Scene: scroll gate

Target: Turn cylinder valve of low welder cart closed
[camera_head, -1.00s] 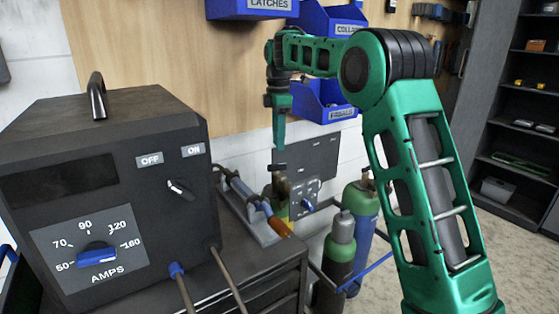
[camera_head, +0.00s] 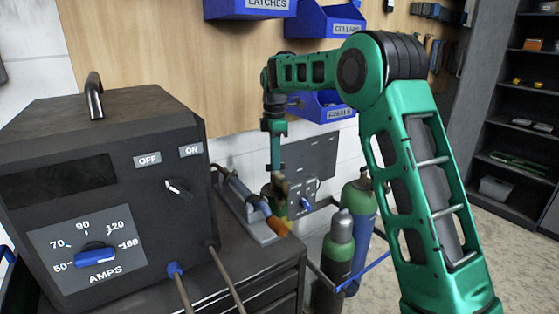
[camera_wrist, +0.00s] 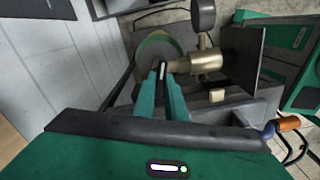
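A gas cylinder with a green shoulder and brass valve (camera_head: 278,186) stands behind the welder cart (camera_head: 262,262), its lower part hidden by the cart. My gripper (camera_head: 275,167) points straight down at the top of this valve. In the wrist view, the brass valve body (camera_wrist: 206,61) extends right of my gripper (camera_wrist: 163,73), with the round green cylinder shoulder (camera_wrist: 155,45) beyond. The two green fingertips are close together, with a thin pale metallic piece between them. I cannot tell whether they grip it. The valve's handle is not clearly visible in the head view.
A dark welder (camera_head: 105,190) with knobs and cables sits on the cart at left. A torch (camera_head: 250,205) lies beside it. Blue bins (camera_head: 325,105) hang on the wall behind. Open floor lies right.

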